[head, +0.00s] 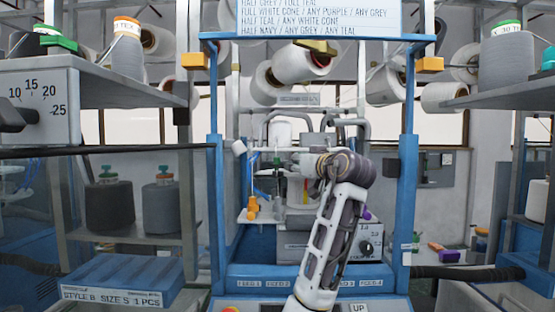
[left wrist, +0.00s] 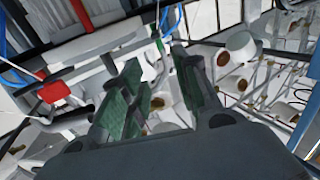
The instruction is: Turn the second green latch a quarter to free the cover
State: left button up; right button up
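My left gripper (left wrist: 158,70) is open in the left wrist view, its two dark green-padded fingers apart with nothing clearly between them. In the head view my left arm rises from the bottom centre to the knitting machine, and its hand points left at the machine's middle; the fingertips are too small to make out there. A small green part, perhaps a latch (left wrist: 160,46), shows just beyond the fingertips in the left wrist view. I cannot tell which latch it is or how it is turned. The cover cannot be made out for certain. My right gripper is not in view.
A blue frame (head: 408,190) stands around the machine, with a sign (head: 320,18) on top. Yarn cones (head: 128,55) stand on shelves at both sides. A grey box with a dial (head: 366,248) sits low behind my arm. A red part (left wrist: 53,92) is left of my fingers.

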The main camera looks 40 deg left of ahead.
aim_at(277, 165)
pick_arm(q)
jog(key=shift+s+d+r, duration=0.1)
jog(key=shift+s+r, duration=0.05)
dwell(0.3)
jog(key=p+x, duration=0.1)
jog(key=x, duration=1.1)
jog(key=shift+a+p, duration=0.25)
jog(key=shift+p, duration=0.05)
jog(key=shift+w+a, duration=0.3)
jog(key=shift+a, duration=0.4)
grip_shut()
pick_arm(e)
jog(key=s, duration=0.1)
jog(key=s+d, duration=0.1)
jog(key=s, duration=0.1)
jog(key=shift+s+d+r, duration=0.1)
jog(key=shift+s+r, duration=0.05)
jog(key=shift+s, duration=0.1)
